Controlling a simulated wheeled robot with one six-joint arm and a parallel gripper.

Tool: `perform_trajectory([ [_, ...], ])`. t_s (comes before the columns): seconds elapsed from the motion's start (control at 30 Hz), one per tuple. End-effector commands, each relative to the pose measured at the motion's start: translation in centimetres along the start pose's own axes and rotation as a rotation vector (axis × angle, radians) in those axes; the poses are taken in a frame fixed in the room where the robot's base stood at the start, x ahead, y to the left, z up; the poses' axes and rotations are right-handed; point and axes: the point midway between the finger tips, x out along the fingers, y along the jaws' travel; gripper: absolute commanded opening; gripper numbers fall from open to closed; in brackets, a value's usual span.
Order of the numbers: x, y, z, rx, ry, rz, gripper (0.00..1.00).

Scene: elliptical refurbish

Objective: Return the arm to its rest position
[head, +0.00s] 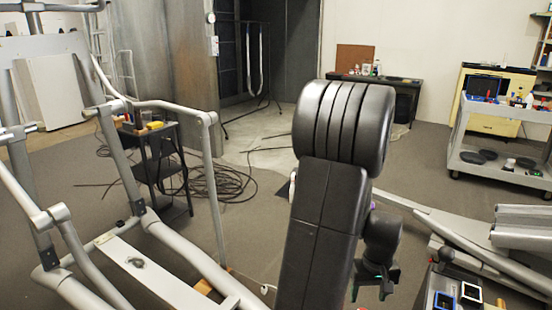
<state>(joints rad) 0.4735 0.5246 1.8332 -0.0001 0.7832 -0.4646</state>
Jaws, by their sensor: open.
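My black arm (335,195) rises from the bottom middle of the head view to a large rounded joint (345,125), then folds back down behind. Its wrist (382,238) shows to the right of the upper link. My gripper (372,288) points downward below the wrist, with small green lights by its fingers. It is open, and I see nothing between its fingers. Part of the forearm is hidden behind the upper link.
Grey elliptical machine frames stand at left (130,165) and right (480,245). A small tray with devices (455,295) sits at bottom right, close to the gripper. A black cart (155,160) and coiled cables (225,183) are behind; a grey trolley (500,172) stands at right.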

Motion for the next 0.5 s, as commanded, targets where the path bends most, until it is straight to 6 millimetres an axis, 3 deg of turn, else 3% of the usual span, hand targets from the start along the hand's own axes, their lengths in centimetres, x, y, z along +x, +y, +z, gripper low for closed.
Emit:
perform_trajectory([
  [0.03, -1.4, 0.0, -0.1, 0.0, 0.005, 0.002, 0.59],
  [0.3, -6.8, 0.0, -0.1, 0.0, 0.005, 0.003, 0.59],
  [0.33, -6.8, 0.0, 0.0, 0.0, 0.001, 0.001, 0.59],
  [0.4, -4.4, -0.1, 0.1, 0.0, -0.006, -0.003, 0.59],
  [0.5, -2.4, -0.1, 0.1, 0.0, -0.006, -0.003, 0.59],
])
